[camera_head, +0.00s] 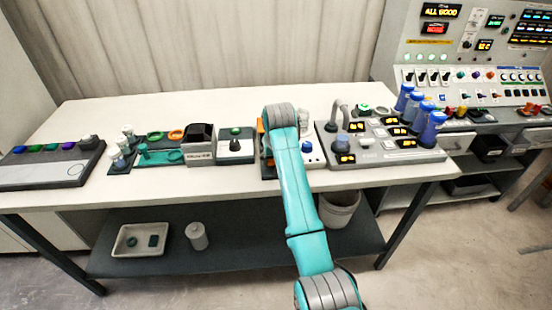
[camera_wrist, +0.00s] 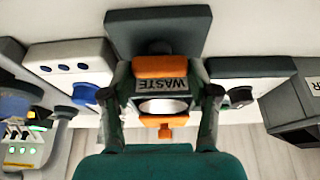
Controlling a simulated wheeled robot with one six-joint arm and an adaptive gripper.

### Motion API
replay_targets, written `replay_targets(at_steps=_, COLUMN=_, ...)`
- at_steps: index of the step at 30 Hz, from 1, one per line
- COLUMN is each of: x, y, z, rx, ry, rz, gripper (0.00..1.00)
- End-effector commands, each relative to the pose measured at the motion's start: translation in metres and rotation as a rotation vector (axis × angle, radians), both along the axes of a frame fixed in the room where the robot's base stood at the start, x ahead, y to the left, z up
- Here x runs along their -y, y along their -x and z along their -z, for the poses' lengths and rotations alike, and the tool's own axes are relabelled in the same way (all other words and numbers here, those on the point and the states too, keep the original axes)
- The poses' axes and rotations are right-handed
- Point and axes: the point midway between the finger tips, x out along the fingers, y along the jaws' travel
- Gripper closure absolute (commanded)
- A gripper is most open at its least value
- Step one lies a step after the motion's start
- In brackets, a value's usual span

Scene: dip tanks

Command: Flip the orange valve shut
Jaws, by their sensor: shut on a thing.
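The orange valve (camera_wrist: 160,67) is in the middle of the wrist view, in front of a dark grey block. A plate marked "WASTE" (camera_wrist: 161,85) and a pale round part sit just below its upper orange piece, and a smaller orange piece shows lower down. My gripper (camera_wrist: 163,78) has one finger on each side of the orange valve and is shut on it. In the head view, only an orange sliver (camera_head: 262,140) shows left of my arm. My arm hides most of the valve and my gripper there.
A box with a dark knob (camera_head: 236,146) stands left of the valve. A grey console (camera_head: 400,153) with yellow displays and blue-capped bottles stands to the right. Left along the white bench (camera_head: 110,110) are coloured rings and a button panel (camera_head: 50,165). A bucket (camera_head: 340,211) sits below.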

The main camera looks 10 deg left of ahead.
Motion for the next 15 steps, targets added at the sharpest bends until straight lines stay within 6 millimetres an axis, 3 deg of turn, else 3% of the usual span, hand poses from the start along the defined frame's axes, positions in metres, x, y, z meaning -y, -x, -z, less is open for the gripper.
replay_targets(at_steps=1, x=0.0003, y=0.0004, z=0.001, rx=-0.002, ry=0.0, rz=0.001, gripper=0.35)
replay_targets(at_steps=3, x=0.0003, y=0.0003, z=0.0009, rx=-0.002, ry=0.001, rz=0.0, gripper=0.17)
replay_targets(at_steps=4, x=0.0003, y=0.0002, z=0.0009, rx=-0.002, ry=0.001, rz=0.0, gripper=0.15)
replay_targets(at_steps=15, x=0.0003, y=0.0008, z=-0.0024, rx=0.0, ry=0.0, rz=0.0, gripper=0.15)
